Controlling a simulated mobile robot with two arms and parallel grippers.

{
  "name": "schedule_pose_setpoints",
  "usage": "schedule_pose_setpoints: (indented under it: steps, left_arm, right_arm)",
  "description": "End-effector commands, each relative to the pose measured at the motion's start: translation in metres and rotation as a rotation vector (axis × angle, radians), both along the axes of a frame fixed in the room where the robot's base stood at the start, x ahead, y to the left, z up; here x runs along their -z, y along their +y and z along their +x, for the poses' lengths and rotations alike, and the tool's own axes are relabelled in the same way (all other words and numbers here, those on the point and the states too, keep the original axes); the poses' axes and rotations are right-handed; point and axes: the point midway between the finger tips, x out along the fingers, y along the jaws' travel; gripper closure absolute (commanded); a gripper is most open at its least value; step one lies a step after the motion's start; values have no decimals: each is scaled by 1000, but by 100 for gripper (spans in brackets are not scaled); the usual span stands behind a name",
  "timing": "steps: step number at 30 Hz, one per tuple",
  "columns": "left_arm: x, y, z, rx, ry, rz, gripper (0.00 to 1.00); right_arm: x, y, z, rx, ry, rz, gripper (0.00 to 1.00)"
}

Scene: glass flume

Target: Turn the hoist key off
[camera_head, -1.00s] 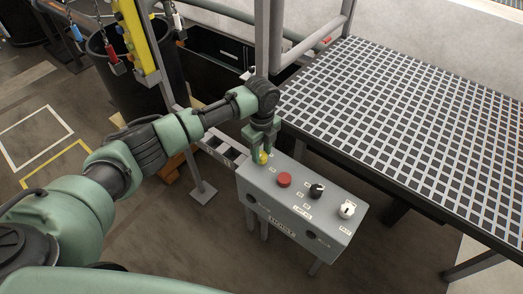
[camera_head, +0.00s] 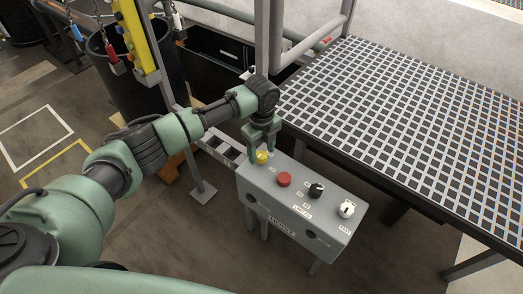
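A grey control box (camera_head: 285,205) stands below the grid-topped table's near corner. On its sloping top are, from left to right, a yellow control (camera_head: 262,157), a red button (camera_head: 284,179), a black knob (camera_head: 316,190) and a white knob (camera_head: 346,209). My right gripper is not in view.
The grid-topped table (camera_head: 420,130) fills the right, its edge close behind the box. A grey post (camera_head: 270,40) rises behind my wrist. A dark bin (camera_head: 135,75) and a yellow hanging control pendant (camera_head: 134,35) are at upper left. The floor in front of the box is clear.

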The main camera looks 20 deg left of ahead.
Motion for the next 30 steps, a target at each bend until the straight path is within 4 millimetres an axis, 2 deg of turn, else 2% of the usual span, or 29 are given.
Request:
schedule_pose_setpoints:
  steps: [5, 15, 19, 30]
  left_arm:
    - [-4, 0, 0, 0, 0, 0, 44]
    - [-57, 0, 1, 0, -4, 0, 44]
    - [-72, 0, 0, 0, -1, -1, 44]
    - [-78, 0, 0, 0, 0, 0, 44]
  right_arm:
    - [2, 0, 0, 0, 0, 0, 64]
    - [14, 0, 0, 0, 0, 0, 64]
    - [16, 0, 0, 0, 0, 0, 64]
    - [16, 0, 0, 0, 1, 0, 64]
